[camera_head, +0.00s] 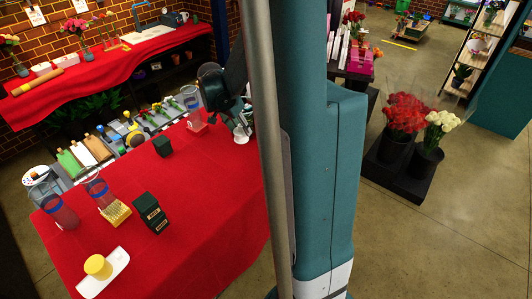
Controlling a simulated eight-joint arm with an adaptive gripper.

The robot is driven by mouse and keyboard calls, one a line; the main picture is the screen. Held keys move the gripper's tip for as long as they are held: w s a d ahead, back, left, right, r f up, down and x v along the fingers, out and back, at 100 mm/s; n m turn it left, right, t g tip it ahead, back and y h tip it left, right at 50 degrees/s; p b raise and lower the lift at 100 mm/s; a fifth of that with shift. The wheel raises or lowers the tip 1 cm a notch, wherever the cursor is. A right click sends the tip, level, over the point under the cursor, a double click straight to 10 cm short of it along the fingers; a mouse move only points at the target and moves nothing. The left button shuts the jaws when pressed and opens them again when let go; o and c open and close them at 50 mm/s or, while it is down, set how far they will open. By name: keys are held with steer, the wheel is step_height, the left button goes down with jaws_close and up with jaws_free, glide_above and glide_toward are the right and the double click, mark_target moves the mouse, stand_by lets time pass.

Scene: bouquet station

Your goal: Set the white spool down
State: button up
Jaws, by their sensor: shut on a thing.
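The white spool (241,136) shows at the right side of the red-covered table, close to my column. My gripper (238,121) is dark and points down at it from above. The fingers are shut on the white spool, which is small in the picture. I cannot tell whether its underside touches the red cloth (195,215) or is just above it. My column hides what is to the right of it.
A red block (196,121) is left of the gripper, and a dark green box (162,146) is further left. The cloth's right front is bare.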

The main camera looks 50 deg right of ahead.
steer(key=s+d, duration=0.6)
steer(key=d, duration=0.2)
steer(key=shift+s+d, duration=0.15)
steer(key=shift+d, duration=0.25)
steer(key=shift+f, duration=2.85)
steer(key=shift+f+b, duration=0.3)
steer(key=shift+f, duration=1.75)
steer(key=shift+f, duration=0.2)
steer(key=o, duration=0.9)
steer(key=shift+r, duration=0.25)
